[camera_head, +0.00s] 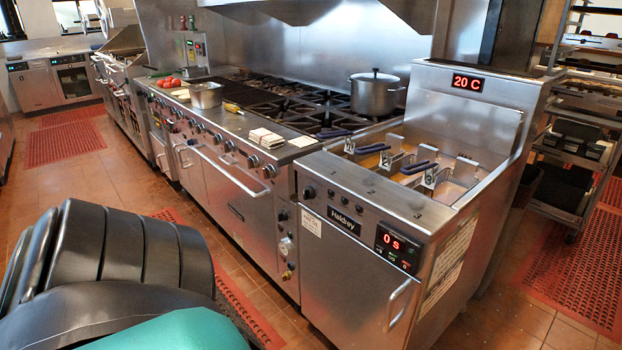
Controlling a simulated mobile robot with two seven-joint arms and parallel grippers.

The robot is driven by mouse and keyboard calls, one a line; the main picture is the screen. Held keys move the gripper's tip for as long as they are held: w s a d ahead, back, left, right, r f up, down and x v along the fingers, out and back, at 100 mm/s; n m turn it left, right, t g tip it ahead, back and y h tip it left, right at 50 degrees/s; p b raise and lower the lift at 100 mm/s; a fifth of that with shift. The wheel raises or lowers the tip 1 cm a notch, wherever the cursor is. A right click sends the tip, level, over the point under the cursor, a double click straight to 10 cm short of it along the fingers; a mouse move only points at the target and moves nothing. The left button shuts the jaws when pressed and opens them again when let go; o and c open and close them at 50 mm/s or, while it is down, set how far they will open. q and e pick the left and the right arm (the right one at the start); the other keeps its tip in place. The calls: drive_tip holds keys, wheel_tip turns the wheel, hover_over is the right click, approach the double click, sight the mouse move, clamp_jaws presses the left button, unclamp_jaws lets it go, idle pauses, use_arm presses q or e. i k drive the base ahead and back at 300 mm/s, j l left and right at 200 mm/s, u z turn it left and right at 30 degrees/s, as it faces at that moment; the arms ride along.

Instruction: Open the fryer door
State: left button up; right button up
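The fryer (366,215) is the steel unit at the right, with a red "0 S" display on its front panel and a "20 C" display on its raised back. Its door (340,272) is a flat steel panel below the control panel and looks shut. The door's curved vertical handle (391,308) is on the door's right side. Nothing touches the handle. Baskets with blue handles (419,168) sit in the fryer's top. Neither of my grippers is in view. Dark ribbed and teal parts at the lower left look like my own body.
A range with an oven (236,205) adjoins the fryer on the left, with a pot (375,93) on its burners. A wheeled rack (572,150) stands at the right. Red mats (585,270) lie on the tiled floor (490,320). Floor in front of the fryer is partly out of frame.

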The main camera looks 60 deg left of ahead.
sight(358, 298)
drive_tip(key=u, duration=1.45)
drive_tip(key=i+j+u, duration=0.15)
drive_tip(key=i+j+z, duration=0.15)
drive_tip(key=i+j, duration=0.1)
drive_tip(key=i, duration=0.05)
